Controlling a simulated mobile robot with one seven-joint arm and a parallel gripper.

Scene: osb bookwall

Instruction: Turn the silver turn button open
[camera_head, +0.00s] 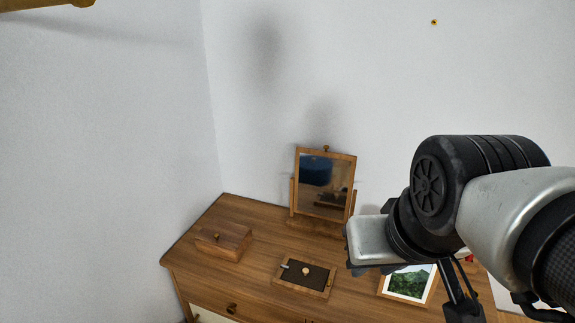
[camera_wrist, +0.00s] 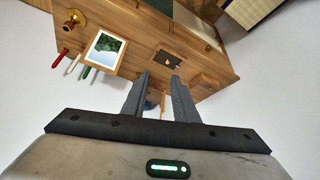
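A small silver piece, which looks like the turn button (camera_head: 285,267), sits at the left side of a wooden-framed dark panel (camera_head: 318,275) on the dresser top. A pale round knob (camera_head: 306,271) stands in the middle of the panel. The panel also shows in the wrist view (camera_wrist: 174,60), where the button is too small to make out. My gripper (camera_wrist: 160,77) is open, with empty space between its two grey fingers. It is above the dresser, apart from the panel. In the head view its hand is right of the panel and the fingers are hard to make out.
A tilting mirror (camera_head: 325,186) stands behind the panel. A wooden box (camera_head: 223,241) is at the left, and a framed landscape picture (camera_head: 409,283) is at the right. The dresser top (camera_head: 262,262) is bare between box and panel. A brass object (camera_wrist: 73,20) shows in the wrist view.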

